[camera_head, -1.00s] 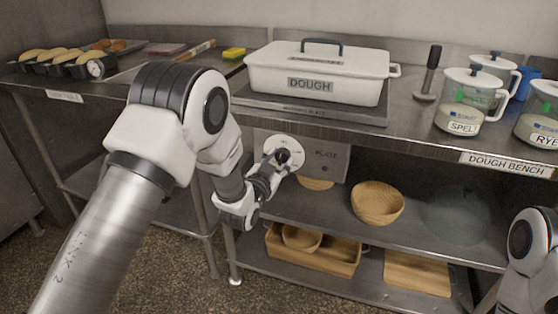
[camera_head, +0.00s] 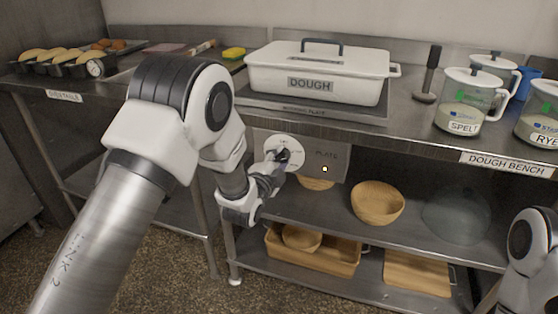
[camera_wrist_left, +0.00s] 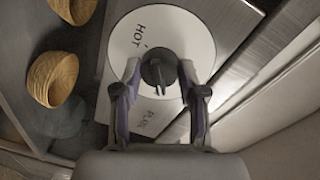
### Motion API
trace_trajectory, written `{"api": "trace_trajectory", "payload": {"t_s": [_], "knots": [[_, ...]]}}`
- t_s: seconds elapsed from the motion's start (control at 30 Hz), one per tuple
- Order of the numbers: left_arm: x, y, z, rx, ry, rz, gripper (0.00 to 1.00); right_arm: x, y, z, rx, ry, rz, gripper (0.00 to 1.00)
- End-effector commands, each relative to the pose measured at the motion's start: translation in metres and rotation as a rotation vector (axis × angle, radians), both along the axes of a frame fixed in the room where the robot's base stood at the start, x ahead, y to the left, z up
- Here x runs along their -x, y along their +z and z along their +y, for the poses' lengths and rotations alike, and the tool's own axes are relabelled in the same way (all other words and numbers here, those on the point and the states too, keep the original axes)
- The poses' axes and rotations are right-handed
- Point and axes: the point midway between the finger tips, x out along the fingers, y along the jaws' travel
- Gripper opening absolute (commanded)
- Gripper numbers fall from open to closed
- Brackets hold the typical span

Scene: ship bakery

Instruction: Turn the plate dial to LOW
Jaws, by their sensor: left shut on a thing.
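The plate dial is a white disc (camera_head: 279,139) on a grey panel marked PLATE (camera_head: 327,155) under the bench top. In the left wrist view, the disc (camera_wrist_left: 192,38) reads HOT near its upper edge; no LOW mark is readable. My left gripper (camera_head: 276,158) is shut on the dark dial knob (camera_head: 285,155). In the left wrist view, its two fingers (camera_wrist_left: 160,78) stand either side of the knob (camera_wrist_left: 157,66). The knob's narrow ridge points down in that view. A small light (camera_head: 325,169) glows on the panel. My right gripper is not in view.
A white DOUGH box (camera_head: 330,71) sits on the warming plate (camera_head: 300,106) above the dial. Jars, including one marked SPELT (camera_head: 465,105), stand at the right. A wicker bowl (camera_head: 378,204) is on the shelf right of the gripper.

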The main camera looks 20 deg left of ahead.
Motion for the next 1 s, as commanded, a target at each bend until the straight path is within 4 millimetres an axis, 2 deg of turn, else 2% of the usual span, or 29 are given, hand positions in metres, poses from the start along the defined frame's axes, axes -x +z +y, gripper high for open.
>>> {"api": "trace_trajectory", "payload": {"t_s": [0.4, 0.93, 0.97, 1.0], "knots": [[-0.0003, 0.0009, -0.0006, -0.201, 0.000, -0.010, 0.07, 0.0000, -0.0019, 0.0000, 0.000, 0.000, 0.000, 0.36], [-0.0002, 0.0009, -0.0007, -0.226, 0.000, -0.010, 0.07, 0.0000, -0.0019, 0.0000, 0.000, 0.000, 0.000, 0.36], [-0.0002, 0.0009, -0.0007, -0.226, 0.000, -0.010, 0.52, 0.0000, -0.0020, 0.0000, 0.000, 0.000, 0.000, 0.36], [-0.0002, 0.0008, -0.0008, -0.226, 0.000, -0.010, 0.66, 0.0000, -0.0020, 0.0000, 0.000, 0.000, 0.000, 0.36]]}}
